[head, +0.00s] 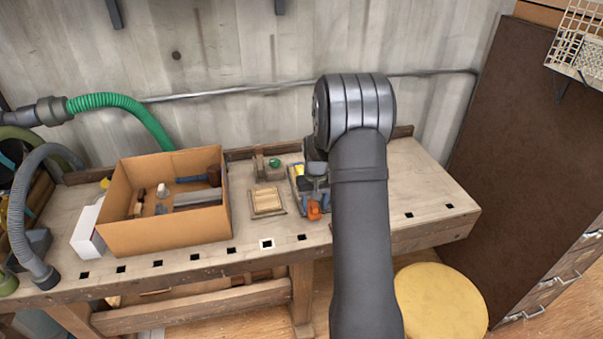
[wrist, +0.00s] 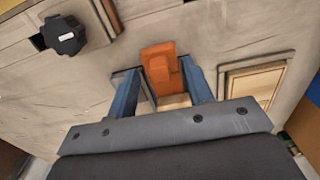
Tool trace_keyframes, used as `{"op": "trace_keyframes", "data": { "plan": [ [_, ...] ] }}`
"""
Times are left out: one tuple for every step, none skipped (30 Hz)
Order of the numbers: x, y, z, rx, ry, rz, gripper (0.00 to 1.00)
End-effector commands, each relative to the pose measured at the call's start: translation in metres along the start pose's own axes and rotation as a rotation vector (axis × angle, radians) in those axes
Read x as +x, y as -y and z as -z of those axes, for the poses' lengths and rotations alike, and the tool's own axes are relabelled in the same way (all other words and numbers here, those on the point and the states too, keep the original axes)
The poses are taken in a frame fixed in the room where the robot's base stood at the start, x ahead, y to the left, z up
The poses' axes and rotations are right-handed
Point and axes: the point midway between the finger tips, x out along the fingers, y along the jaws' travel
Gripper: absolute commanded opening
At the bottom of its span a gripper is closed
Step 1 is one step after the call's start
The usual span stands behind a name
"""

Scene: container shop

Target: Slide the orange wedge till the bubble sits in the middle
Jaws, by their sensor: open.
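The orange wedge (wrist: 158,62) shows in the wrist view, between the two blue fingers of my gripper (wrist: 157,72). The jaws are open, with a finger on each side of it; I cannot tell whether either touches. In the head view the wedge (head: 314,211) is at the front of a dark piece on the bench, just below my gripper (head: 314,186), and partly covered. A yellow patch (head: 298,171) shows beside my gripper; I cannot tell whether it is the level's vial. No bubble can be made out in either view.
A small wooden framed tray (head: 266,201) lies left of the wedge. A cardboard box (head: 165,232) of tools stands further left. A green-topped item (head: 274,163) is behind the tray. A black knob (wrist: 65,36) shows in the wrist view. The bench's right end (head: 430,185) is clear.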

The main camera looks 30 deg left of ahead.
Motion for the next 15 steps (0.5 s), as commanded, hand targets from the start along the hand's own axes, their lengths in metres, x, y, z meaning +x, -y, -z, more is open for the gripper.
{"op": "trace_keyframes", "data": {
  "plan": [
    [-0.004,0.000,0.001,0.000,-0.002,0.000,0.47],
    [-0.005,0.000,0.001,0.000,-0.002,0.000,0.47],
    [-0.008,0.000,0.001,0.000,-0.002,0.000,0.47],
    [-0.009,0.000,0.001,0.000,-0.002,0.000,0.47],
    [-0.011,0.000,0.000,0.000,-0.002,0.000,0.47],
    [-0.014,0.000,0.000,0.000,-0.001,0.000,0.47],
    [-0.016,0.000,0.000,0.000,-0.001,0.000,0.47],
    [-0.018,0.000,0.000,0.000,-0.001,0.000,0.47],
    [-0.020,0.000,0.000,0.000,-0.002,0.000,0.47],
    [-0.022,0.000,0.000,0.000,-0.002,0.000,0.47],
    [-0.024,0.000,0.000,0.000,-0.002,0.000,0.47],
    [-0.026,0.000,0.000,0.000,-0.002,0.000,0.47],
    [-0.028,0.000,0.000,0.000,-0.002,0.000,0.47],
    [-0.029,0.000,0.000,0.000,-0.002,0.000,0.47],
    [-0.032,0.000,0.000,0.000,-0.001,0.000,0.47]
  ]
}}
